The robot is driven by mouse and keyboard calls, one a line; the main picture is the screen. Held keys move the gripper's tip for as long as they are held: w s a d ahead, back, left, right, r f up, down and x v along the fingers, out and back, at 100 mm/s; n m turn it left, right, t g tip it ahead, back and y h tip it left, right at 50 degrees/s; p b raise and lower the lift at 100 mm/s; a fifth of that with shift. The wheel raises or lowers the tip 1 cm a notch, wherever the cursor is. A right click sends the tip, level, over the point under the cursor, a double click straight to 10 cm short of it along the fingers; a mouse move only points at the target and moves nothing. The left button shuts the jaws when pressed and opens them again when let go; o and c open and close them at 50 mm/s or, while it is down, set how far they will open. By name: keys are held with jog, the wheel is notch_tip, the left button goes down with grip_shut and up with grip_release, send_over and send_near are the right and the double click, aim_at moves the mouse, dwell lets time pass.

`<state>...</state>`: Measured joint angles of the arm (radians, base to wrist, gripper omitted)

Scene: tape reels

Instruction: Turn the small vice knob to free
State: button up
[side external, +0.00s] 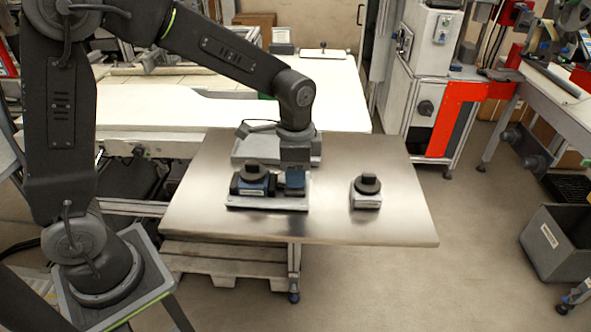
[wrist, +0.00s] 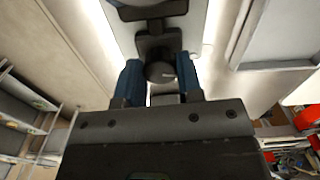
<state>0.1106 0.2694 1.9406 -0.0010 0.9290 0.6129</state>
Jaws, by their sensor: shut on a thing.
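A pale base plate (side external: 267,205) on the metal table carries a blue block with a large black knob (side external: 254,168) at its left. My gripper (side external: 293,186) points down over the right part of this plate. In the wrist view, my gripper's two blue fingers (wrist: 159,80) are shut on a small round dark knob (wrist: 160,71) with a pale line on its top. I take this to be the small vice knob; the side view hides it behind the fingers. Other black parts (wrist: 153,47) lie just beyond it in the wrist view.
A separate black knob on a pale grey block (side external: 367,200) stands to the right on the metal table (side external: 400,222).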

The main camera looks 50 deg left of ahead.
jog(key=shift+n, duration=0.3)
jog(key=n, duration=0.4)
jog(key=shift+n, duration=0.3)
jog(key=n, duration=0.4)
jog(key=shift+n, duration=0.3)
jog(key=n, duration=0.4)
jog(key=shift+n, duration=0.3)
jog(key=n, duration=0.4)
jog(key=shift+n, duration=0.4)
jog(key=o, duration=0.9)
